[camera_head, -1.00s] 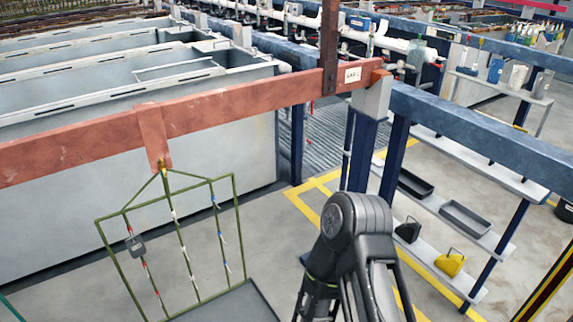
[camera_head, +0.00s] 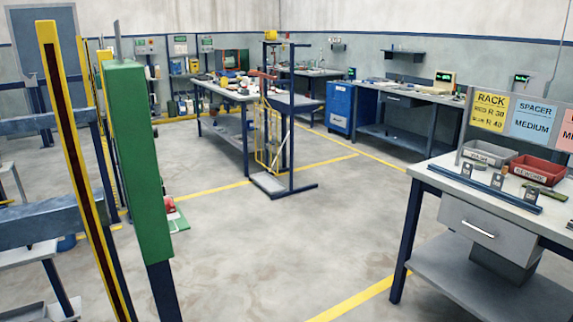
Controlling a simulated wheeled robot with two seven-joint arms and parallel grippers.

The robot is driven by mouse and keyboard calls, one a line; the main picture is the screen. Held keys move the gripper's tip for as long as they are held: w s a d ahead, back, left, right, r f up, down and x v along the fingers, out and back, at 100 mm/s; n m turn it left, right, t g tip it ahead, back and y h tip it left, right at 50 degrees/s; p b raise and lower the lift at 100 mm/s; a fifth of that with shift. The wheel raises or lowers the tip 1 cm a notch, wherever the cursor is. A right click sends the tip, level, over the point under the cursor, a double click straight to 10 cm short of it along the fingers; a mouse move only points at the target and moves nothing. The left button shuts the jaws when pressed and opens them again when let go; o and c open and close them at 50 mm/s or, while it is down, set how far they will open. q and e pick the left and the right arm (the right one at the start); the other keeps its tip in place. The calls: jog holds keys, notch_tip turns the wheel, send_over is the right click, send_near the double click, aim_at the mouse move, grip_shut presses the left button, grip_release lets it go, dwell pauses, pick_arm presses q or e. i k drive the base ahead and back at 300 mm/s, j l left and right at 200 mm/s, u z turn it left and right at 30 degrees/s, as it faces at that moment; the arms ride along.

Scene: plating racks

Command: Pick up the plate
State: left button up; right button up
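Several small grey plates, each with a hole, stand upright on a dark blue bar on the workbench (camera_head: 540,215) at the right. One such plate (camera_head: 497,181) is at the bar's middle and another (camera_head: 466,170) is nearer its left end. They are small and far from me, so I cannot tell which plate is the task's. Neither of my grippers is in view.
A grey bin (camera_head: 489,153) and a red bin (camera_head: 535,170) sit behind the plates. A green post (camera_head: 137,160) and a yellow post (camera_head: 70,130) stand close at the left. A rack stand (camera_head: 290,120) is mid-room. The central floor is clear.

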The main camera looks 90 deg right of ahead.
aim_at(531, 198)
jog(key=l+z, duration=0.15)
jog(key=z, duration=0.3)
jog(key=l+z, duration=0.1)
jog(key=z, duration=0.35)
jog(key=l+z, duration=0.15)
jog(key=z, duration=0.3)
jog(key=l+z, duration=0.1)
jog(key=z, duration=0.3)
jog(key=i+z, duration=0.1)
jog(key=z, duration=0.35)
jog(key=i+l+z, duration=0.1)
jog(key=z, duration=0.35)
jog(key=i+l+z, duration=0.2)
jog(key=i+z, duration=0.7)
jog(key=i, duration=0.15)
